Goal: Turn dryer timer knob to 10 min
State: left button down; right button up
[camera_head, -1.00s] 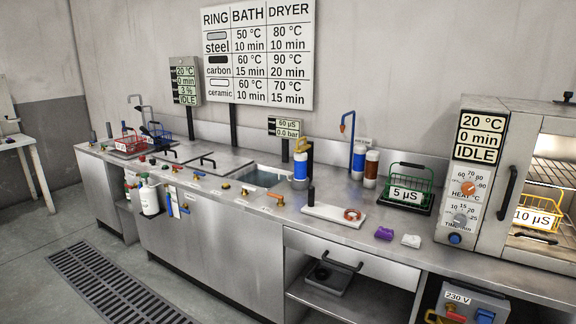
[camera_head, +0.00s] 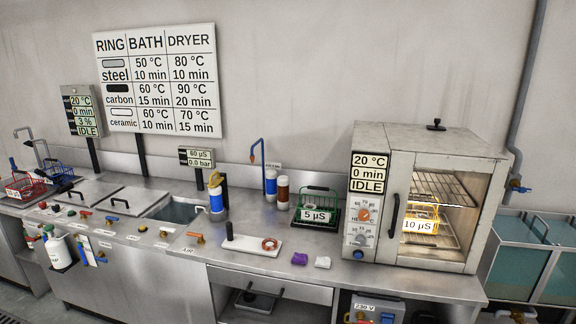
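The dryer (camera_head: 375,137) is a grey steel cabinet on the right part of the bench, with a glass door and a lit inside. Its display (camera_head: 368,172) reads 20 °C, 0 min, IDLE. Below it is the orange heat knob (camera_head: 363,214). The grey timer knob (camera_head: 359,240) sits under that, its pointer too small to read. A blue button (camera_head: 358,254) is at the bottom of the panel. A yellow basket (camera_head: 424,216) labelled 10 µS stands inside the dryer. Neither of my grippers is in view.
A green basket (camera_head: 316,200) labelled 5 µS stands left of the dryer. Purple (camera_head: 299,259) and white (camera_head: 322,262) small items lie on the bench before it. A wall chart (camera_head: 157,82) lists ring, bath and dryer settings. A 230 V box (camera_head: 374,306) is below the bench.

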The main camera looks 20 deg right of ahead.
aim_at(360, 240)
jog(key=z, duration=1.35)
